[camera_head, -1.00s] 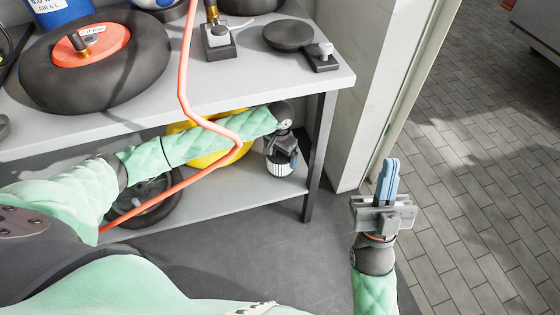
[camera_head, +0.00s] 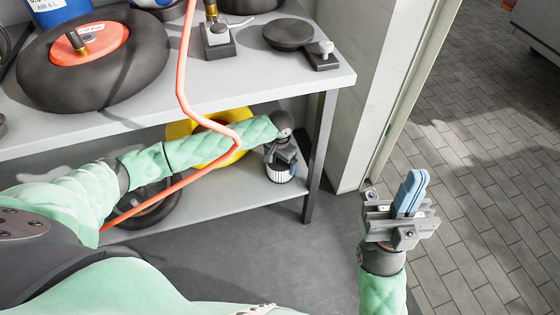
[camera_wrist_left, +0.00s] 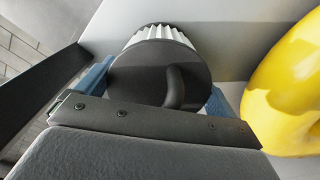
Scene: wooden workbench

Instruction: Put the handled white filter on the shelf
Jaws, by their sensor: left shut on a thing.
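The white pleated filter (camera_head: 281,174) with a dark cap is at the right end of the lower shelf (camera_head: 235,198). The left wrist view shows its dark cap and curved handle, with white pleats beyond (camera_wrist_left: 155,68). My left gripper (camera_head: 281,166) is shut on the filter, with a blue finger on each side of the cap. The filter looks upright at or just above the shelf surface; I cannot tell whether it touches. My right gripper (camera_head: 411,192) is empty, its blue fingers together, out over the floor at the right.
An orange hose (camera_head: 184,85) hangs in front of my left arm. A yellow ring-shaped object (camera_head: 180,131) and a dark wheel (camera_head: 160,208) are on the lower shelf. The shelf's dark right leg (camera_head: 321,150) is close to the filter. The upper top (camera_head: 190,92) overhangs it.

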